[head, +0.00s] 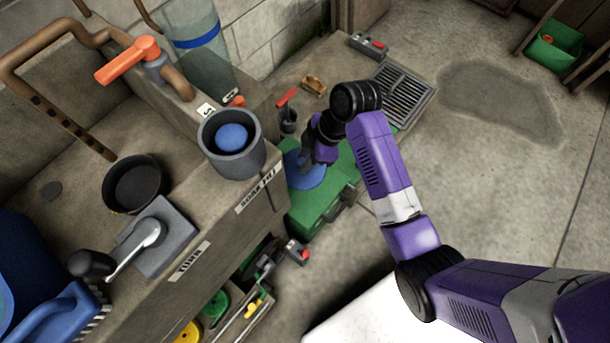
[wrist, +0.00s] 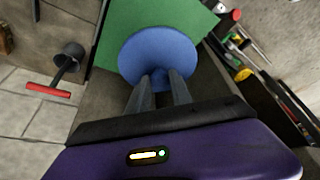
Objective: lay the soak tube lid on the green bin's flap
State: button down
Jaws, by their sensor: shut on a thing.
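The soak tube lid is a flat blue disc (wrist: 158,55). It also shows in the head view (head: 305,172), partly hidden by my gripper.
A dark cup with a red-handled tool (head: 288,115) stands just behind the bin. A floor grate (head: 402,95) lies farther back. A black bowl (head: 135,185) and a grey crank box (head: 160,235) stand on the counter. Tools hang below the counter's front edge. Open floor lies to the right.

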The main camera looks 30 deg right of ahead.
aim_at(305, 175)
notch_tip(305, 175, down, 9)
jog(key=b, duration=0.3)
jog(key=shift+f, duration=0.1)
jog(key=shift+f, duration=0.15)
jog(key=c, duration=1.1)
grip_release()
jog(key=shift+c, duration=0.2)
